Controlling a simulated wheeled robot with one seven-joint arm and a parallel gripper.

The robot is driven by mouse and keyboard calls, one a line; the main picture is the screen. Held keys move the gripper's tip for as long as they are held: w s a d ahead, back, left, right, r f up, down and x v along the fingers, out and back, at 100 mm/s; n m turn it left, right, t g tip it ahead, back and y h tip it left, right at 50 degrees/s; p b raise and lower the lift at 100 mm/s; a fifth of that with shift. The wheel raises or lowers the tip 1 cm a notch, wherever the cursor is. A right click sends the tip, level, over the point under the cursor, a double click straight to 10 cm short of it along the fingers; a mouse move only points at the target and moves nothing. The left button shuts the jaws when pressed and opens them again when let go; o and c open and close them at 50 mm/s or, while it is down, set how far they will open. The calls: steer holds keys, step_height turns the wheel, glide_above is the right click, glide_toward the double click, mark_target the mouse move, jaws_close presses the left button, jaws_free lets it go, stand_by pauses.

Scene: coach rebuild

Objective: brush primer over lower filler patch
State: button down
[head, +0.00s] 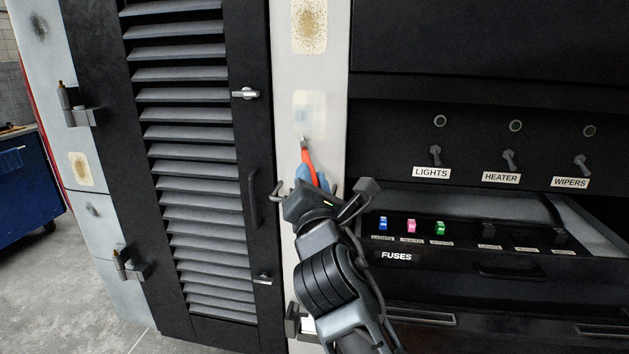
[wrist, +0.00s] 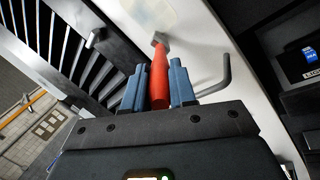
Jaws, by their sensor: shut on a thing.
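My gripper (head: 313,176) has blue fingers shut on the red handle of a brush (head: 307,158). In the wrist view the brush (wrist: 160,78) stands between the blue fingers (wrist: 158,88), its grey head pointing away toward the pale panel. The lower filler patch (head: 309,116) is a faint cream rectangle with a pale bluish area in its middle, on the white post. Its edge shows at the top of the wrist view (wrist: 158,12). The brush head is at the patch's lower edge in the head view; I cannot tell whether it touches the surface.
A speckled brown patch (head: 310,24) is higher on the same post. A black louvred door (head: 200,150) with a handle stands left. A black fuse drawer (head: 480,235) juts out at right, near my arm. A hook-like bar (wrist: 222,80) is beside the gripper.

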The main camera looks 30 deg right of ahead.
steer(key=shift+r+p, duration=2.4)
steer(key=shift+r, duration=3)
steer(key=shift+s, duration=0.1)
steer(key=s+a, duration=0.3)
steer(key=s, duration=0.1)
steer(key=shift+s+a, duration=0.3)
steer(key=shift+s, duration=0.1)
steer(key=shift+s+a, duration=0.45)
steer(key=shift+s, duration=0.15)
steer(key=shift+s+a, duration=0.4)
steer(key=shift+s, duration=0.2)
